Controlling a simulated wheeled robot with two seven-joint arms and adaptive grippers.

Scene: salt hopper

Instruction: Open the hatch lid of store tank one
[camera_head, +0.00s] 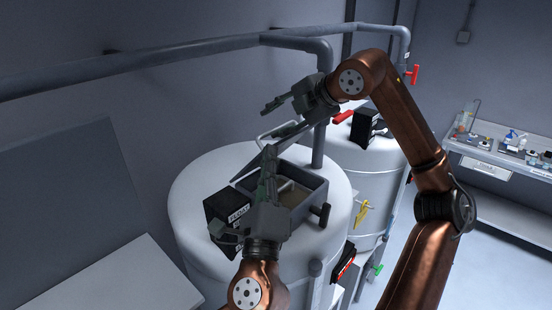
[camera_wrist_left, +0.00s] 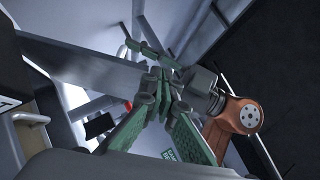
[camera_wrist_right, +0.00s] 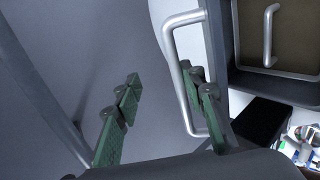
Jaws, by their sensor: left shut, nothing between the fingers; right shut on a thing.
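The store tank nearest me (camera_head: 195,195) is a white cylinder with a grey hatch frame (camera_head: 318,190) on top. Its hatch lid (camera_head: 250,172) stands tilted up at the back left, leaving the brown inside partly visible. A pale lid handle (camera_head: 264,134) sticks out at its top and also shows in the right wrist view (camera_wrist_right: 176,62). My right gripper (camera_head: 272,112) is at the handle; its bar lies between the fingers (camera_wrist_right: 160,90), against the right-hand one. My left gripper (camera_head: 268,160) is shut and empty, fingers up over the hatch by the lid; they meet in the left wrist view (camera_wrist_left: 155,85).
A black box marked FLOAT (camera_head: 222,212) stands left of the hatch. A second white tank (camera_head: 375,160) is behind on the right. Grey pipes (camera_head: 150,62) run along the wall. A bench with small items (camera_head: 505,160) stands at the far right, beyond clear floor.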

